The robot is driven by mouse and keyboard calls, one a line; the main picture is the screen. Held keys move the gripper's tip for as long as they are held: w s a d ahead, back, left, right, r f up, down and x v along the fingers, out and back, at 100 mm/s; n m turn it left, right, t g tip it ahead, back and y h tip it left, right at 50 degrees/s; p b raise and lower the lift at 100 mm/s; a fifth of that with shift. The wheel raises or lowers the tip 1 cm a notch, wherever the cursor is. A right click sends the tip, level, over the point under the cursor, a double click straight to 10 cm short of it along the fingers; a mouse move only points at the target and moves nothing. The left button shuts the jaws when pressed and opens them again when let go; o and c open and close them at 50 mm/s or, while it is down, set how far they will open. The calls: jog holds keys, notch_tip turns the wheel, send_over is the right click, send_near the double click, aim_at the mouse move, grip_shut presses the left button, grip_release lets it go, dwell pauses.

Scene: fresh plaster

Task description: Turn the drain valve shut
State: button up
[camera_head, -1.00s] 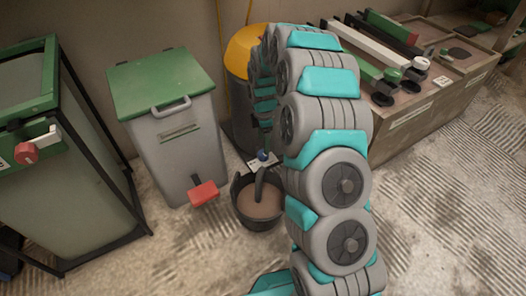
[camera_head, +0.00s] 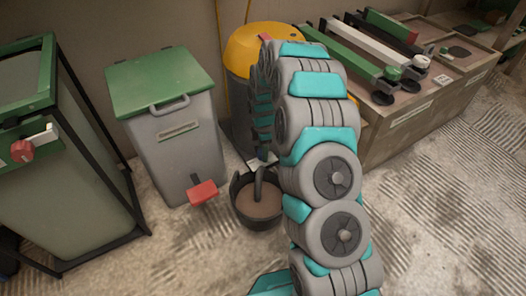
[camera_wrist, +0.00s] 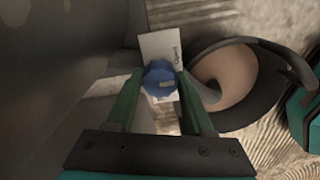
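The drain valve's round blue knob (camera_wrist: 160,79) shows in the wrist view, in front of a white label (camera_wrist: 161,45) with print on it. My gripper (camera_wrist: 160,76) has its two green fingers apart, one on each side of the knob at the tips. I cannot tell whether either finger touches it. In the head view my arm hides the knob and the gripper. The grey drum with a yellow top (camera_head: 262,42) stands behind my arm there.
A dark bucket of brown liquid (camera_head: 260,203) stands on the floor below; it also shows in the wrist view (camera_wrist: 228,75). A grey bin with a green lid (camera_head: 172,125) and red pedal (camera_head: 202,192) is to the left. A bench with tools (camera_head: 425,110) is at right.

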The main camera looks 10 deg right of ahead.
grip_shut()
jog(key=shift+m, duration=0.3)
jog(key=m+p, duration=0.1)
jog(key=m, duration=0.1)
jog(key=shift+r+m+p, duration=0.15)
jog(key=shift+m+p, duration=0.2)
jog(key=shift+m, duration=0.05)
jog(key=m+p, duration=0.1)
jog(key=m, duration=0.4)
jog(key=shift+p, duration=0.35)
jog(key=m+p, duration=0.1)
jog(key=m, duration=0.4)
jog(key=shift+m+p, duration=0.4)
jog(key=shift+m, duration=1.8)
